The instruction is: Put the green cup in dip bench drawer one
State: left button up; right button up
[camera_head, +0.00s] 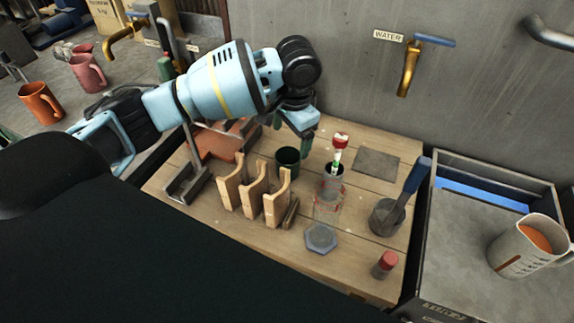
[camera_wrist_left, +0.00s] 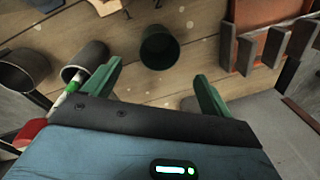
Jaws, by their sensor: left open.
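The green cup (camera_head: 287,160) is dark green and stands upright on the wooden bench top, behind the wooden rack. In the left wrist view the green cup (camera_wrist_left: 159,48) shows from above, its dark mouth facing the camera. My left gripper (camera_head: 293,133) is open and empty above the cup, pointing down. In the left wrist view its green fingers (camera_wrist_left: 157,90) are spread, with the cup centred beyond the gap between them, apart from both. I cannot make out a drawer marked one. My right gripper is not in view.
Close by stand a wooden rack (camera_head: 254,197), a dark cup with a red-topped green item (camera_head: 338,152), a wire stand (camera_head: 328,207) and a dark pot with a paddle (camera_head: 388,215). A grey slate (camera_head: 376,162) lies behind. A basin (camera_head: 497,180) and jug (camera_head: 529,246) are at right.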

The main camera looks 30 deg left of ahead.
aim_at(288, 160)
pick_arm(q)
jog(key=shift+a+f+n, duration=0.15)
jog(key=shift+f+n, duration=0.55)
jog(key=shift+n, duration=1.45)
jog(key=shift+a+f+n, duration=0.2)
jog(key=shift+f+n, duration=0.55)
jog(key=shift+n, duration=1.35)
jog(key=shift+a+f+n, duration=0.15)
jog(key=shift+f+n, duration=0.55)
jog(key=shift+n, duration=1.45)
jog(key=shift+f, duration=0.4)
jog(key=f, duration=0.4)
jog(key=shift+w+f, duration=0.25)
jog(key=shift+f, duration=0.15)
